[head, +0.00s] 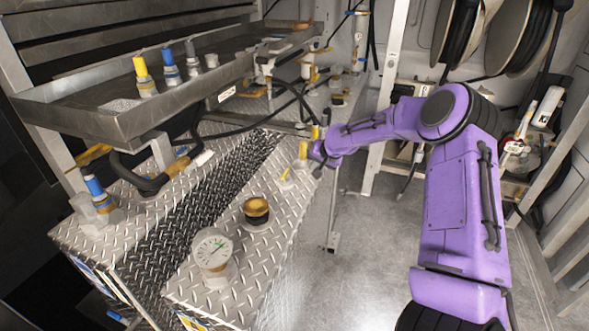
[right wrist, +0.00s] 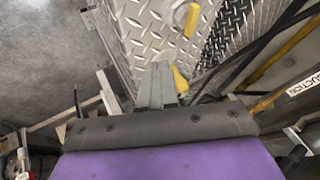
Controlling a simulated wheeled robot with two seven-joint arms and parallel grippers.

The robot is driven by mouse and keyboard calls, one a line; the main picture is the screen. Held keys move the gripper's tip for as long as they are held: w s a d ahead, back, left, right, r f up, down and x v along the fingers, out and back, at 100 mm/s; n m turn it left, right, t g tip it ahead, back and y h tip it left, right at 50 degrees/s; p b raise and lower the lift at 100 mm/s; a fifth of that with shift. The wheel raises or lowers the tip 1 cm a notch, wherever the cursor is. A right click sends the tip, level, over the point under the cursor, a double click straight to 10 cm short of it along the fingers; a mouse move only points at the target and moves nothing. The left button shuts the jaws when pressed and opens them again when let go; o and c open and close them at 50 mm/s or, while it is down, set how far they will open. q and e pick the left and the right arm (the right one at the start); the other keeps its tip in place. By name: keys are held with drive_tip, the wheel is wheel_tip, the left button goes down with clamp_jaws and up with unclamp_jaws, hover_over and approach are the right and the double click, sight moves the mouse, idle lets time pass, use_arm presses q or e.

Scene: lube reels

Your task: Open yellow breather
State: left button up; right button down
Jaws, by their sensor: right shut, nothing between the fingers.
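A yellow fitting (head: 303,150) stands upright near the right edge of the diamond-plate bench top, just left of my right gripper (head: 317,146). In the right wrist view, a yellow piece (right wrist: 180,80) shows beside the fingertips of my right gripper (right wrist: 158,82), partly hidden behind them. The fingers are shut with nothing between them. I cannot tell whether they touch it. A small yellow lever (head: 285,174) on a pale base is nearer on the bench; a yellow lever also shows in the right wrist view (right wrist: 192,18). Another yellow-capped breather (head: 141,72) stands in the metal tray. My left gripper is out of view.
A dial gauge (head: 213,250) and a brown-gold cap (head: 256,210) stand on the near bench top. A blue-capped fitting (head: 96,190) is at the left. Black hoses (head: 225,133) run behind the breather area. The floor (head: 365,240) right of the bench is clear.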

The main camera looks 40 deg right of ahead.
sight(285, 176)
drive_tip(key=x, duration=0.9)
drive_tip(key=shift+w+a+r, duration=0.1)
drive_tip(key=shift+w+r, duration=0.05)
drive_tip(key=shift+w, duration=0.1)
drive_tip(key=shift+w+a+r+p, duration=0.1)
drive_tip(key=shift+w+p, duration=0.2)
drive_tip(key=w, duration=0.1)
drive_tip(key=w+a, duration=0.1)
drive_tip(key=w, duration=0.1)
drive_tip(key=shift+w+a+f+p, duration=0.2)
drive_tip(key=shift+a+f+p, duration=0.05)
drive_tip(key=shift+a+p, duration=0.1)
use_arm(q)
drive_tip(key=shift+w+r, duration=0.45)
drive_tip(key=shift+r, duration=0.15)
use_arm(e)
drive_tip(key=shift+s+r, duration=0.1)
drive_tip(key=shift+s, duration=0.05)
